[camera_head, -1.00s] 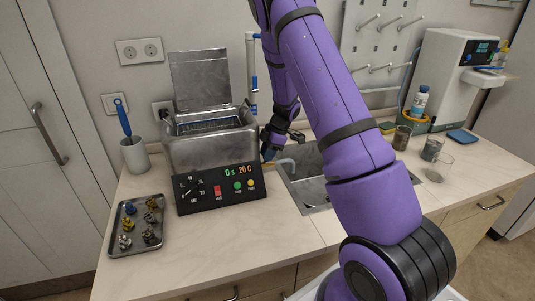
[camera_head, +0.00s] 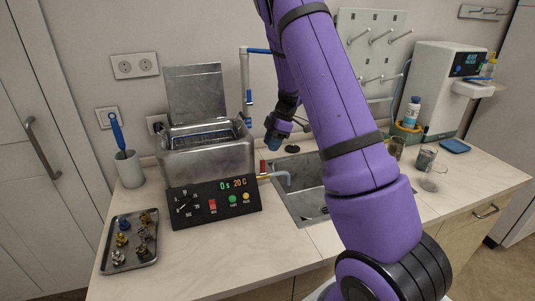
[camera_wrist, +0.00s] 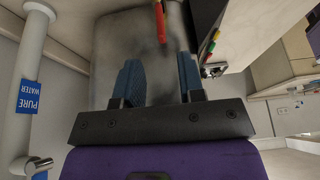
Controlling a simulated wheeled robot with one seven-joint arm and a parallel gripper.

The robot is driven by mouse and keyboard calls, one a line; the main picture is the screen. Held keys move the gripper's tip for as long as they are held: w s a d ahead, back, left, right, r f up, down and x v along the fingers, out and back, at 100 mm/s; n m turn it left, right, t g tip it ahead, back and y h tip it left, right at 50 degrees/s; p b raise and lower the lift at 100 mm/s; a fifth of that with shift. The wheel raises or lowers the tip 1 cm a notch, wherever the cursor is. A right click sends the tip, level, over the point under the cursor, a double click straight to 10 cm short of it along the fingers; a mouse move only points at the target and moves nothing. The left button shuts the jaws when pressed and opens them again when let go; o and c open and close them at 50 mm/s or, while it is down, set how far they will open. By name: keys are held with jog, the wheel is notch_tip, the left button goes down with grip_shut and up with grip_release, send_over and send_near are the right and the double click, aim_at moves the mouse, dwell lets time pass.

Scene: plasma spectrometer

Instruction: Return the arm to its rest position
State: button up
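My purple arm (camera_head: 340,110) reaches from the lower right up and back down behind itself. My gripper (camera_head: 272,142) hangs at the back left of the sink, above the red tap handle. In the wrist view my gripper (camera_wrist: 158,72) shows two blue fingers standing apart, with nothing held between them. The red tap handle (camera_head: 263,167) stands on the tap beside the sink; in the wrist view it (camera_wrist: 160,22) shows beyond the fingertips, apart from them.
A metal bath with raised lid (camera_head: 210,157) stands just left of my gripper. A vertical pipe (camera_head: 245,90), labelled pure water in the wrist view, rises behind. A tray (camera_head: 108,268) of small parts, a grey cup (camera_head: 129,170), glass beakers (camera_head: 427,158) and a white instrument (camera_head: 440,85) share the counter.

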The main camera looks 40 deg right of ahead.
jog(key=shift+d+r, duration=0.2)
jog(key=shift+r, duration=0.35)
jog(key=w+a+r+m+t+h, duration=0.15)
jog(key=r+t, duration=0.25)
jog(key=r, duration=0.4)
jog(key=w+a+r+m+t+h, duration=0.1)
jog(key=w+a+r+m+t, duration=0.2)
jog(key=r, duration=0.4)
jog(key=s+r+m+t+h, duration=0.4)
jog(key=s+r, duration=0.4)
jog(key=r, duration=0.4)
jog(key=s+a+f+m+g, duration=0.1)
jog(key=s+a, duration=0.3)
jog(key=s, duration=0.6)
jog(key=s+a+f+m+g+y, duration=0.1)
jog(key=s+a+m+g, duration=0.2)
jog(key=s, duration=0.7)
jog(key=s+a+f+m+g+y, duration=0.1)
jog(key=s+a+m+g, duration=0.1)
jog(key=s+a, duration=0.5)
jog(key=s+g, duration=0.1)
jog(key=s, duration=0.2)
jog(key=shift+s, duration=0.2)
